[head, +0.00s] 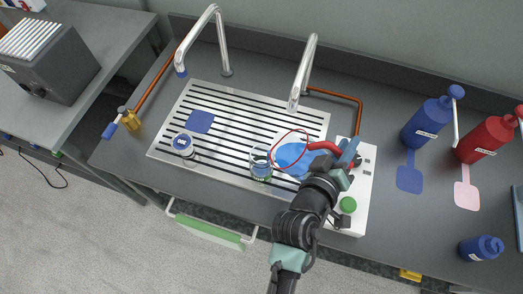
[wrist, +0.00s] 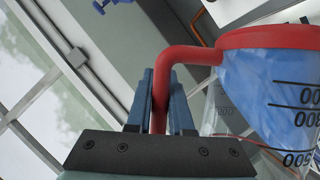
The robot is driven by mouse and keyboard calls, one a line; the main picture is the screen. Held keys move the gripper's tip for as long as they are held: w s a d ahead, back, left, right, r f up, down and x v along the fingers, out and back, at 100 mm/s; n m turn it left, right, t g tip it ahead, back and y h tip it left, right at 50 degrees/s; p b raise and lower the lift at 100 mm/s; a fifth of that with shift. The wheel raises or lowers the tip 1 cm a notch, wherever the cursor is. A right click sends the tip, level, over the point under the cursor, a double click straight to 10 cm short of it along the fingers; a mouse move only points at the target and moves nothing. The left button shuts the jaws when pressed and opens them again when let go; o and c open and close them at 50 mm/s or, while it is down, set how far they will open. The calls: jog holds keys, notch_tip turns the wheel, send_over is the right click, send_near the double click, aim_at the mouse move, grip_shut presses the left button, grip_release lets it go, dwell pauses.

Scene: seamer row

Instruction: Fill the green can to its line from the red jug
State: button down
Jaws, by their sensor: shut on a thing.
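My gripper (head: 343,155) is shut on the red handle (wrist: 162,95) of the red jug. The jug (head: 292,158) is clear with a red rim and holds blue liquid. In the wrist view the jug (wrist: 270,85) shows black volume marks. It looks tilted to the left in the head view, with its rim close to a small clear can (head: 261,166) with green near its base. That can stands on the slatted drain grid; its line and fill level are too small to tell. I cannot tell whether liquid is flowing.
A second clear can (head: 183,146) with a blue label stands left on the grid (head: 225,165), near a blue square (head: 200,122). Two taps (head: 221,45) rise behind. A white device (head: 349,207) lies under my wrist. Blue (head: 427,122) and red (head: 485,139) pump bottles stand right.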

jog(key=shift+w+a+r+n+h+b, duration=0.15)
jog(key=shift+a+r+n+h, duration=0.2)
jog(key=shift+r, duration=0.4)
jog(key=shift+w+a+r+n+h+b, duration=0.15)
jog(key=shift+a+r+n, duration=0.3)
jog(key=shift+r, duration=0.3)
dwell(3.3)
jog(key=d+f+m+y+p, duration=0.1)
jog(key=d+f+m+p, duration=0.1)
jog(key=f, duration=0.1)
jog(key=s+d+f+m+y+p, duration=0.1)
jog(key=d+f+m, duration=0.1)
jog(key=f, duration=0.2)
jog(key=s+d+f+m+y+p, duration=0.1)
jog(key=d+f+m+p, duration=0.1)
jog(key=f, duration=0.1)
jog(key=shift+d+f+y+p, duration=0.2)
jog(key=shift+y+p, duration=0.15)
jog(key=shift+y, duration=0.05)
jog(key=b, duration=0.1)
jog(key=f+b, duration=0.1)
jog(key=b, duration=0.1)
jog(key=shift+s+d+m+y, duration=0.2)
jog(key=shift+d+m+y, duration=0.2)
jog(key=m+b, duration=0.1)
jog(key=b, duration=0.2)
jog(key=shift+s+d+f+t+y+b, duration=0.1)
jog(key=shift+d+f+t+y+b, duration=0.2)
jog(key=shift+d+f+b, duration=0.1)
jog(key=shift+b, duration=0.45)
